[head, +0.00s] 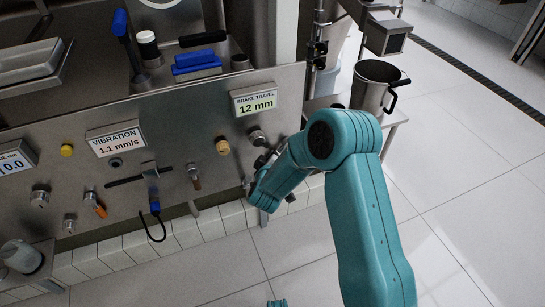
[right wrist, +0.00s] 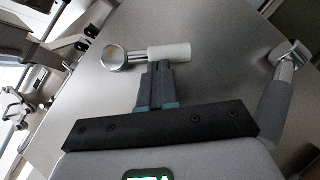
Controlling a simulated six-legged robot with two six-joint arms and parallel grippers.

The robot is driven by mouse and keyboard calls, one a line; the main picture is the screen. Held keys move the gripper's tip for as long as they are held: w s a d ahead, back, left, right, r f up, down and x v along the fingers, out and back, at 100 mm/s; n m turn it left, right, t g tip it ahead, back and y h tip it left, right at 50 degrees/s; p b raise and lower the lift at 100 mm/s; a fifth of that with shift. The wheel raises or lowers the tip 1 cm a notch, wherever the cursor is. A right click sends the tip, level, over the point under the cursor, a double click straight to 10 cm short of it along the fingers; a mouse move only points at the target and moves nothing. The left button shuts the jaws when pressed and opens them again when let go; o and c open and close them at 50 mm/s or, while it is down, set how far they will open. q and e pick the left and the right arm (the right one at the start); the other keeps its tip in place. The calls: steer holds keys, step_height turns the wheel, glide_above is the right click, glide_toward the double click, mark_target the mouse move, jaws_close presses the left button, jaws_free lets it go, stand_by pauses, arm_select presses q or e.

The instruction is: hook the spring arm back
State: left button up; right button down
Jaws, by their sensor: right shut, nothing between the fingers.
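In the right wrist view a short metal arm with a round polished end (right wrist: 113,59) and a pale sleeve (right wrist: 170,53) stands out from the steel panel; it looks like the spring arm. My right gripper (right wrist: 158,68) is shut and empty, its fingertips at the sleeve's near side. I cannot tell whether they touch it. In the head view my right gripper (head: 262,162) is at the panel below the brake travel display (head: 256,101), which reads 12 mm. My own arm partly hides this spot.
A grey-gripped handle (right wrist: 280,90) stands to the right in the wrist view. The steel panel (head: 222,112) also carries a tan knob (head: 222,146), an orange-tipped lever (head: 97,206) and a vibration display (head: 115,140). A steel jug (head: 375,85) stands right. The tiled floor is clear.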

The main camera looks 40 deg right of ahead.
steer(key=shift+f, duration=0.2)
steer(key=shift+d+f+h, duration=0.1)
steer(key=shift+h, duration=0.2)
steer(key=f+n+h+b, duration=0.1)
steer(key=d+f+n+h+b, duration=0.1)
steer(key=n, duration=0.1)
steer(key=d+n+t+h+b, duration=0.1)
steer(key=shift+s+d+f+n, duration=0.1)
steer(key=shift+s+f+n, duration=0.15)
steer(key=shift+f+n, duration=0.15)
steer(key=shift+d+f, duration=0.1)
stand_by(0.5)
